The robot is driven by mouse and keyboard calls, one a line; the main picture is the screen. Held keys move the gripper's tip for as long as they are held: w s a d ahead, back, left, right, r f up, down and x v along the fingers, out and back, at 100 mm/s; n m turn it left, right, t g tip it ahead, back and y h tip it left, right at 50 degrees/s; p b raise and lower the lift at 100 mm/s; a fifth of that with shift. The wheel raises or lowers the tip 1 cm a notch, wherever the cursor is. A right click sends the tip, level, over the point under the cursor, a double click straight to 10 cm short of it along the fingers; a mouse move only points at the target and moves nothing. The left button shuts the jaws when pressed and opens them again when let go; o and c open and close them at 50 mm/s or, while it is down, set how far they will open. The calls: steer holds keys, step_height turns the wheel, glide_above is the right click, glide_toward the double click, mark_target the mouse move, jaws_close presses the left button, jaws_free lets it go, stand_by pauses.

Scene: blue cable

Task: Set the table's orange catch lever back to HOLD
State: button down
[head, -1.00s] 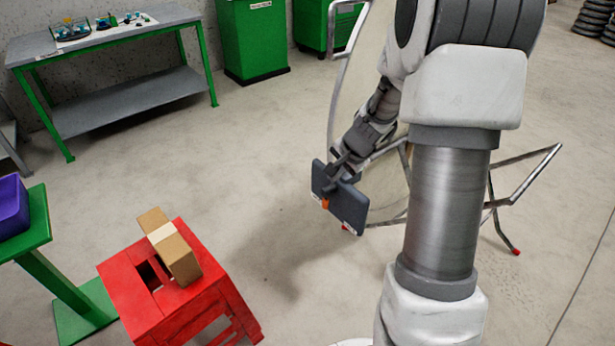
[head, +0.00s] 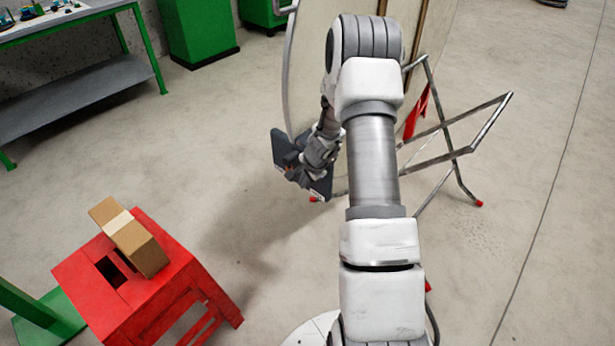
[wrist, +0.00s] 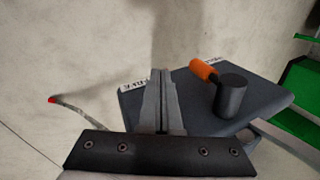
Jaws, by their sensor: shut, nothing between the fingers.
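The orange catch lever (wrist: 204,70) sticks out from a dark round hub (wrist: 231,95) on a dark plate (wrist: 268,100) in the wrist view. Its orange end points up and left, close to a white label at the plate's top edge that I cannot read. Another white label (wrist: 135,85) is on the plate's left edge. My gripper (wrist: 161,73) is shut and empty, left of the lever and apart from it in the picture. In the head view my gripper (head: 297,173) is in front of the dark plate (head: 283,150), and the lever is hidden.
The table stands on edge with metal legs (head: 490,112) spread to the right. A red stool (head: 185,275) with a cardboard box (head: 130,235) on it stands at lower left. A green-legged bench (head: 75,90) is behind. Floor between is clear.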

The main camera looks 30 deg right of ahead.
mark_target(291, 166)
steer(key=shift+w+a+p, duration=0.2)
steer(key=shift+w, duration=0.85)
steer(key=shift+w+a+p, duration=0.15)
steer(key=shift+w+p, duration=0.05)
steer(key=shift+w, duration=0.8)
